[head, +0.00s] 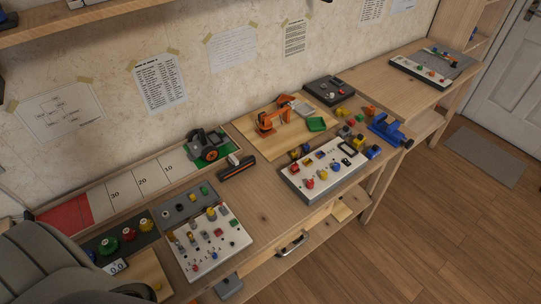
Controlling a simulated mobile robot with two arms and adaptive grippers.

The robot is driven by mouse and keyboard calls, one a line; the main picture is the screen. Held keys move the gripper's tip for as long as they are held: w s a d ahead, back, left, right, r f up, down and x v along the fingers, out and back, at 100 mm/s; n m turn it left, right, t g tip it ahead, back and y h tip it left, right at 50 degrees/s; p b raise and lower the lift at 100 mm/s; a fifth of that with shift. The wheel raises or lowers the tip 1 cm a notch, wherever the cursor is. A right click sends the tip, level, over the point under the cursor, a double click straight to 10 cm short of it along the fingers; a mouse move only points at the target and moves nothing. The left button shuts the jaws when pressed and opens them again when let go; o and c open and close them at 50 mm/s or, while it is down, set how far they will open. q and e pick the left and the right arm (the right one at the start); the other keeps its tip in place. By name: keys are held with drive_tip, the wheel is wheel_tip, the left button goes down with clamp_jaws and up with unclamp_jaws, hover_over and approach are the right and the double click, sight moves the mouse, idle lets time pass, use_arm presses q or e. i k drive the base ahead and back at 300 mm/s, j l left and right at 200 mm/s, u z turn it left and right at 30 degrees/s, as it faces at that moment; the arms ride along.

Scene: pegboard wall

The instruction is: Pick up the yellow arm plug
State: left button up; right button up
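I cannot tell for certain which piece is the yellow arm plug. Several small yellow pieces show in the head view. One yellow piece (323,175) is on the white control panel (296,180) at the middle of the bench. Another small yellow piece (350,122) lies behind that panel, near the blue vise (385,128). A small orange arm model (272,120) stands on a wooden board further back. Neither of my grippers is in view.
A second white panel (228,236) with knobs and switches sits at the front left. A dark bar-shaped thing (237,168) lies between the panels. The bench top (262,211) is bare between the two white panels. A far panel (420,72) stands at the right end.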

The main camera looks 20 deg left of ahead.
sight(293, 157)
drive_tip(key=i+l+u, duration=0.15)
drive_tip(key=u, duration=0.3)
drive_tip(key=i+l+u, duration=0.15)
drive_tip(key=u, duration=0.3)
drive_tip(key=l+u, duration=0.4)
drive_tip(key=i+l+u, duration=0.1)
drive_tip(key=u, duration=0.35)
drive_tip(key=l, duration=0.1)
